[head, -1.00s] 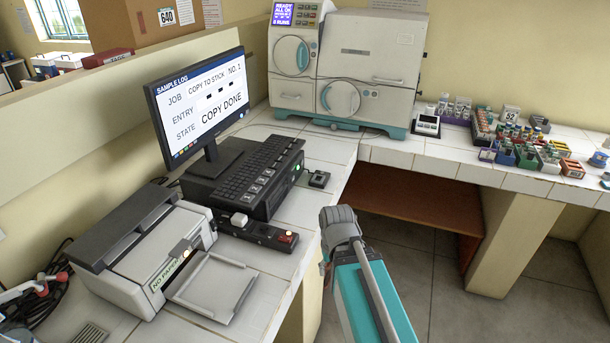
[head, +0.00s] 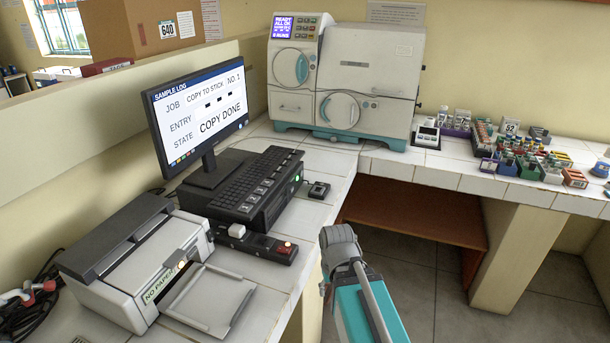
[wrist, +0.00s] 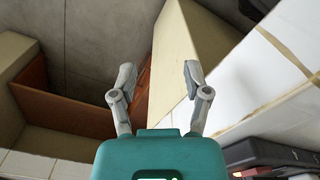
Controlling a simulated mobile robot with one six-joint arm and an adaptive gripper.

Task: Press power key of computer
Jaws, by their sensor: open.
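The computer is a black case (head: 270,208) on the white tiled bench, with a keyboard (head: 250,180) on top. A small green-lit key (head: 297,178) shows on its right end face. The monitor (head: 200,105) behind it reads "COPY DONE". My gripper (wrist: 158,75) is open and empty in the wrist view, its two fingers apart over the bench edge and floor. In the head view my teal and grey arm end is in front of the bench, right of and apart from the computer; the fingertips are not clear there.
A black strip (head: 262,246) with a red lit switch and a white block lies before the computer. A small black box (head: 319,190) sits to its right. A printer (head: 140,265) stands at left, an incubator (head: 365,85) behind. Racks of vials crowd the right bench.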

